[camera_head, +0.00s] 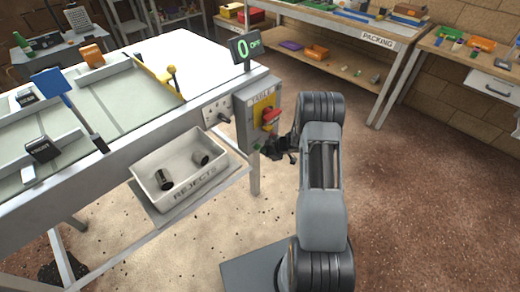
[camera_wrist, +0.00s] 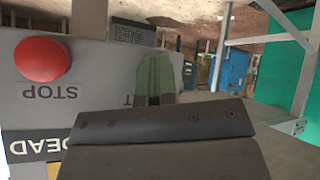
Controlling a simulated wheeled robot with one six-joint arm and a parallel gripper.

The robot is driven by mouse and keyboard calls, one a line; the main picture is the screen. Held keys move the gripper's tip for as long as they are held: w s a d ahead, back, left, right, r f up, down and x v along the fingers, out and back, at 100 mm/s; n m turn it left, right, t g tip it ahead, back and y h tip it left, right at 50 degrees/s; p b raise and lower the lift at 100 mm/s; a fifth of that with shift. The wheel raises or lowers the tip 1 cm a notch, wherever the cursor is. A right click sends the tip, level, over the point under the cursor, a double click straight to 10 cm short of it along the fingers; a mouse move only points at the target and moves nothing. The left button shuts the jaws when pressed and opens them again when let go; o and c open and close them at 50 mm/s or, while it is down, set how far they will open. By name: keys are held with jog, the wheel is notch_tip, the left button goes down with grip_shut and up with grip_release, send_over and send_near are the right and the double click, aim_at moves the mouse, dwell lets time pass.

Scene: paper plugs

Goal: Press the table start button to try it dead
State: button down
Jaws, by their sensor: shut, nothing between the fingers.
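The table's control box (camera_head: 244,112) hangs at the table's right corner, with a yellow plate and a red part (camera_head: 270,117) on its face. A small green start button (camera_head: 259,147) shows low on it. My gripper (camera_head: 280,148) is shut and empty, close by the button; contact is unclear. In the wrist view, upside down, I see a round red STOP button (camera_wrist: 42,60) and a label reading DEAD (camera_wrist: 36,146). A green shape (camera_wrist: 155,75) stands beyond my dark gripper body; button and fingertips cannot be told apart there. Only a T of the adjacent label shows.
The display (camera_head: 246,46) above the box reads 0 OFF. A REJECTS bin (camera_head: 182,187) with dark plugs sits on a shelf beside the table. The packing bench (camera_head: 340,28) stands behind. The floor to the right of my arm is clear.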

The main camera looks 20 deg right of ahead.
jog(key=shift+s, duration=0.1)
dwell(0.3)
jog(key=shift+s+d, duration=0.35)
jog(key=shift+s, duration=0.4)
jog(key=shift+s+d+p, duration=0.25)
jog(key=shift+s+d, duration=0.1)
jog(key=shift+s, duration=0.4)
jog(key=shift+s+d+p, duration=0.3)
jog(key=shift+s+d, duration=0.05)
jog(key=shift+s, duration=0.4)
jog(key=shift+s+d+p, duration=0.25)
jog(key=shift+s+d, duration=0.1)
jog(key=shift+s, duration=0.4)
